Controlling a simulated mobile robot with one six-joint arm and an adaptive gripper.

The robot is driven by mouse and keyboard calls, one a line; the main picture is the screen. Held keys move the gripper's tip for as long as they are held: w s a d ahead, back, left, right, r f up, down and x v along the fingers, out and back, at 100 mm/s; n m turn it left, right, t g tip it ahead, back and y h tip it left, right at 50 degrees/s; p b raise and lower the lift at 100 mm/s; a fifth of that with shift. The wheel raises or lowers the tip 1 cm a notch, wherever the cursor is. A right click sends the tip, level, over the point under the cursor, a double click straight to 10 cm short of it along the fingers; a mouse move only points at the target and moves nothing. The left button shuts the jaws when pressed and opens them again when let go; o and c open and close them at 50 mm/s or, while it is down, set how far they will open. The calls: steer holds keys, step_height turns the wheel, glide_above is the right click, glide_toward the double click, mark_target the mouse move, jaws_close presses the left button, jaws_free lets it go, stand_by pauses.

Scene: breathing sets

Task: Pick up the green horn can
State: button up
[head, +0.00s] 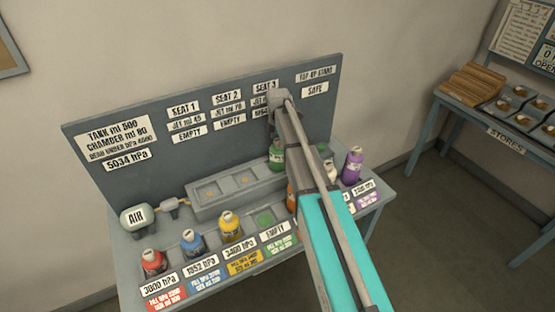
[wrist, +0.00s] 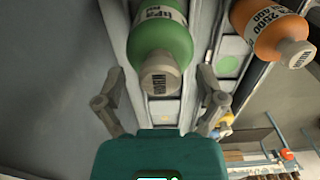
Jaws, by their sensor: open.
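The green horn can (head: 277,154) shows at the right end of the grey seat block, beside my arm, which hides part of that area. In the wrist view the green can (wrist: 160,45) has its pale cap towards the camera. My gripper (wrist: 161,78) is open, with one finger on each side of the can's cap end. I see gaps between the fingers and the can. In the head view the gripper's fingers cannot be made out.
An orange can (wrist: 270,30) stands to the right in the wrist view. Red (head: 153,262), blue (head: 193,243) and yellow (head: 230,226) cans line the bench front. The slot marked EMPTY (head: 265,218) has a green disc. A purple can (head: 352,166) stands right of my arm. A labelled panel (head: 130,175) rises behind.

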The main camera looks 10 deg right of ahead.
stand_by(0.5)
jaws_close()
